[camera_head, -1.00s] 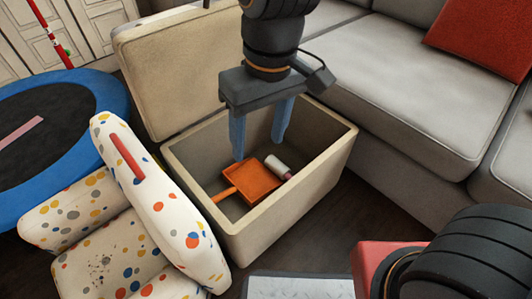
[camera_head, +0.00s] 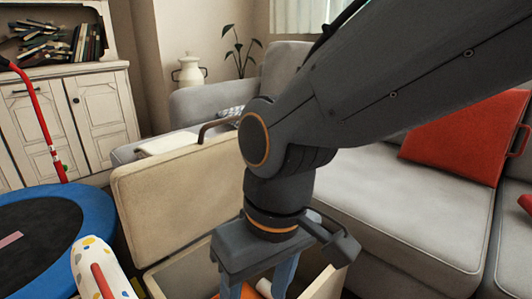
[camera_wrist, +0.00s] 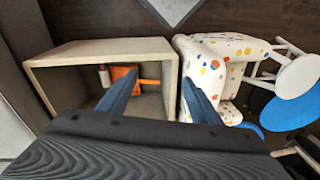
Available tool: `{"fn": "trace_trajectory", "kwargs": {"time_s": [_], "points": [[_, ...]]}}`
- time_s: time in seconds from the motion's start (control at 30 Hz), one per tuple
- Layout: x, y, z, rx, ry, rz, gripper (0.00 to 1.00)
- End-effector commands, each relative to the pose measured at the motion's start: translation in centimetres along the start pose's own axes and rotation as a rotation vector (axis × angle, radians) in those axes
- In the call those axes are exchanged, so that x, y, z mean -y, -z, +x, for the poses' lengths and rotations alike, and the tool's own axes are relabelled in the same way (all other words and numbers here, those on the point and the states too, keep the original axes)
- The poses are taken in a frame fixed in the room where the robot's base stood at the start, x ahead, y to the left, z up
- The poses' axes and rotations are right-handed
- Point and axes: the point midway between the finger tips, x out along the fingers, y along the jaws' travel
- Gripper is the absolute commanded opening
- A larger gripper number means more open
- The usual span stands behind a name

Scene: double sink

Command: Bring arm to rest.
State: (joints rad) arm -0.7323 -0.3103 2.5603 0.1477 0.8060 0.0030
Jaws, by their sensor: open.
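My gripper (camera_head: 258,287) hangs from my arm in the head view, pointing down over the beige storage box (camera_head: 180,272). Its two blue fingers are apart with nothing between them. The fingertips are cut off by the lower edge of that view. In the wrist view my gripper (camera_wrist: 155,82) is open and empty, with the box (camera_wrist: 85,48) beyond it. An orange dustpan (camera_wrist: 122,76) and a small whitish cylinder (camera_wrist: 104,76) lie inside the box.
The box's padded lid (camera_head: 175,195) stands open behind my gripper. A grey sofa (camera_head: 400,205) with a red cushion (camera_head: 460,138) is on the right. A blue-rimmed trampoline (camera_head: 45,235) and a spotted child's chair (camera_head: 100,268) are at left. A white cabinet (camera_head: 95,110) stands behind.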

Motion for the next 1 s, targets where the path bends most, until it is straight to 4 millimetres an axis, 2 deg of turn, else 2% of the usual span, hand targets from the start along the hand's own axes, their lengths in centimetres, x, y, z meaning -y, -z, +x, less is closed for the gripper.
{"fn": "trace_trajectory", "kwargs": {"time_s": [0.67, 1.0], "points": [[0.1, 0.1, -2.0, -0.009, 0.013, 0.048, 0.58], [-0.9, 0.0, -4.7, -0.009, -0.003, 0.097, 0.58]]}}
